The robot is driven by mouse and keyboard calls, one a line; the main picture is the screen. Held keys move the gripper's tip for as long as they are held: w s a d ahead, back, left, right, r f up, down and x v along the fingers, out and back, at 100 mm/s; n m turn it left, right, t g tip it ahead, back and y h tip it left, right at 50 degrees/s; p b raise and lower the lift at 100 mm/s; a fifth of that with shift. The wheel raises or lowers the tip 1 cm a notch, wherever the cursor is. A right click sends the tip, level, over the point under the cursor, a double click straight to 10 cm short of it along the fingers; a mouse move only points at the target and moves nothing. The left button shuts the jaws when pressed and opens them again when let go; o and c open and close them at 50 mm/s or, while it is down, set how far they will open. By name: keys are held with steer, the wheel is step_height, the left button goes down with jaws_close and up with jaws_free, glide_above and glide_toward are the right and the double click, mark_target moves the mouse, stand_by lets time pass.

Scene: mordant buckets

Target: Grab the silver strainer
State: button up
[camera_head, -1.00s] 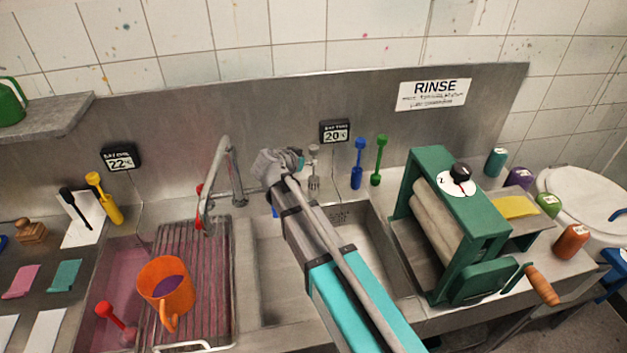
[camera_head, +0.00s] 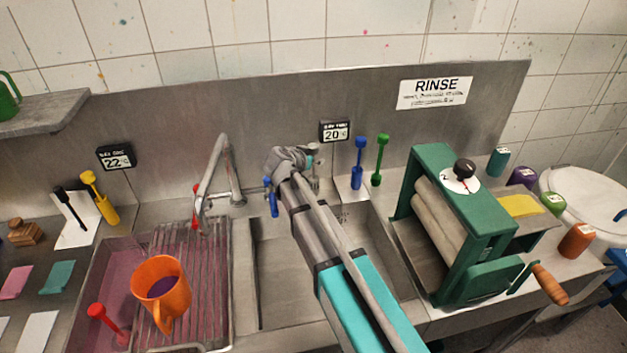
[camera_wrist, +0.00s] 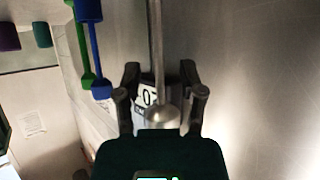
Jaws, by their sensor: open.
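The silver strainer (camera_head: 316,161) stands upright at the back of the sink, against the steel wall under the 20 display. In the head view my gripper hides part of it. In the wrist view its thin silver shaft (camera_wrist: 156,48) runs down between my two fingers to a rounded end. My gripper (camera_wrist: 160,88) is open, with one finger on each side of the strainer; I cannot tell whether either touches it. In the head view my gripper (camera_head: 299,160) is just left of and in front of the strainer.
A blue tool (camera_head: 358,163) and a green tool (camera_head: 379,160) stand close to the right of the strainer. The faucet (camera_head: 218,170) rises to the left. A green roller press (camera_head: 460,215) stands at the right. The sink basin (camera_head: 277,285) below is empty.

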jaws_close()
stand_by(0.3)
steer(key=shift+r, duration=0.1)
stand_by(0.5)
step_height(320, 180, up, 3)
steer(key=p, duration=0.2)
steer(key=shift+f+p, duration=0.2)
steer(key=shift+p, duration=0.2)
steer(key=r+p+v, duration=0.1)
steer(key=p+v, duration=0.9)
steer(key=v, duration=0.7)
steer(key=shift+w+d+r, duration=0.25)
steer(key=shift+d+r, duration=0.05)
steer(key=shift+r, duration=0.15)
